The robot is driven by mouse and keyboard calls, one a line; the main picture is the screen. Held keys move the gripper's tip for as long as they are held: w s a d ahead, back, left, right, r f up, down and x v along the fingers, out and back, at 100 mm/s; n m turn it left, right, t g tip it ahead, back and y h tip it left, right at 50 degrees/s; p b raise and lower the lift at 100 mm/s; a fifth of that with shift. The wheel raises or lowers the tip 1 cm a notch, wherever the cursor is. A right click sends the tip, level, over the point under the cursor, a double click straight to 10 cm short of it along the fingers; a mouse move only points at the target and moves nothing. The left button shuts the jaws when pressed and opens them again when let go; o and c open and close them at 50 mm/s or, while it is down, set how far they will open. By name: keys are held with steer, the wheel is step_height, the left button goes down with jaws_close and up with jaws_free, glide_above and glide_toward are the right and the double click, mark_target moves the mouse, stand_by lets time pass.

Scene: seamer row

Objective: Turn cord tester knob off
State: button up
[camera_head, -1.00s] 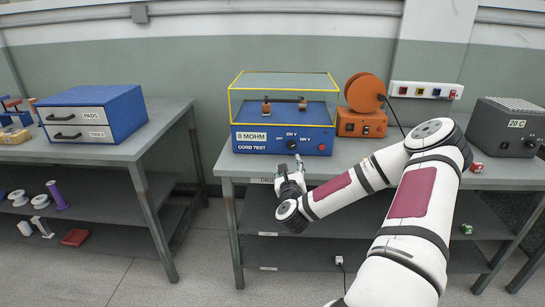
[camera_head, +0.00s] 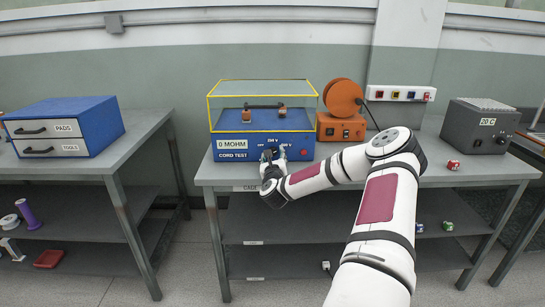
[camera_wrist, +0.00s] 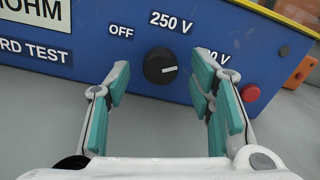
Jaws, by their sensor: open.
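The blue cord tester (camera_head: 232,146) with a yellow-edged clear cover stands on the grey table. In the wrist view its black knob (camera_wrist: 160,66) has a white mark pointing right, toward a partly hidden voltage label (camera_wrist: 230,75). The OFF label (camera_wrist: 121,32) is up and left of the knob, and the 250 V label (camera_wrist: 171,22) is above it. My gripper (camera_wrist: 162,72) is open, with its teal-padded fingers on either side of the knob and gaps visible on both sides. In the head view my gripper (camera_head: 272,158) hides the knob.
A red button (camera_wrist: 250,93) is right of my right finger. An orange reel unit (camera_head: 341,126) stands right of the tester, below a socket strip (camera_head: 400,93). A grey 20 C box (camera_head: 481,126) is farther right. A blue drawer cabinet (camera_head: 97,125) sits on the left table.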

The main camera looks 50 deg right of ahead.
steer(key=shift+w+d, duration=0.3)
steer(key=shift+d, duration=0.05)
steer(key=c, duration=1.2)
steer(key=shift+o, duration=0.2)
